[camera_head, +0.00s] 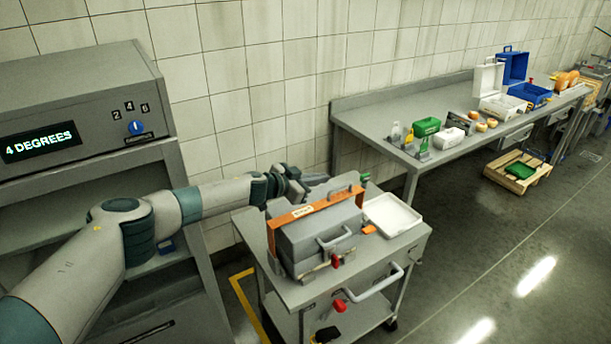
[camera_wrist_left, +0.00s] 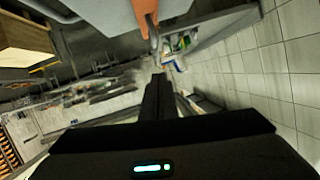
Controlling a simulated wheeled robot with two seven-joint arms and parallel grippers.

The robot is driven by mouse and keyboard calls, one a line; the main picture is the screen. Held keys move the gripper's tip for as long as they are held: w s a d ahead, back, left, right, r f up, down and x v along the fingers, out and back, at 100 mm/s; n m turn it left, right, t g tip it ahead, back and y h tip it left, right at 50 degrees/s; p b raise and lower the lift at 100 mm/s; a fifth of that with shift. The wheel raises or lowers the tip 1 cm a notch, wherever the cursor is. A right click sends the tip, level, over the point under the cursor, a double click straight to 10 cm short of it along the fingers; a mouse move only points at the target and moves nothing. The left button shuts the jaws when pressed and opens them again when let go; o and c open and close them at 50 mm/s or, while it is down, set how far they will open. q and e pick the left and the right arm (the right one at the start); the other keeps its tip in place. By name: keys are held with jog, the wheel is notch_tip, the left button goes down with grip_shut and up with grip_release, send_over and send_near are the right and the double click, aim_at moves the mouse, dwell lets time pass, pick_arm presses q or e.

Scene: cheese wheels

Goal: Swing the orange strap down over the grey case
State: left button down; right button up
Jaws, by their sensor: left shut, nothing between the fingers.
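The grey case (camera_head: 318,239) sits on a grey cart, its handle facing the front. The orange strap (camera_head: 330,203), with a pale label, runs along the case's upper rear edge, and its left end bends down. My left gripper (camera_head: 305,184) is behind the case and strap, partly hidden, with no clear contact visible. In the left wrist view its dark fingers (camera_wrist_left: 158,88) are together and empty. There, part of the orange strap (camera_wrist_left: 146,12) shows beside a grey surface at the top. My right gripper is in neither view.
The cart (camera_head: 300,297) also carries a white tray (camera_head: 392,214) right of the case. A grey cabinet (camera_head: 90,75) stands at the left. A long bench (camera_head: 370,122) with boxes runs along the tiled wall. The floor at the right is open, apart from a pallet (camera_head: 517,172).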

pick_arm(q)
jog(key=s+a+r+b, duration=0.1)
jog(key=s+a+r, duration=0.2)
jog(key=s, duration=0.1)
jog(key=shift+a+r, duration=0.2)
jog(key=shift+a, duration=0.2)
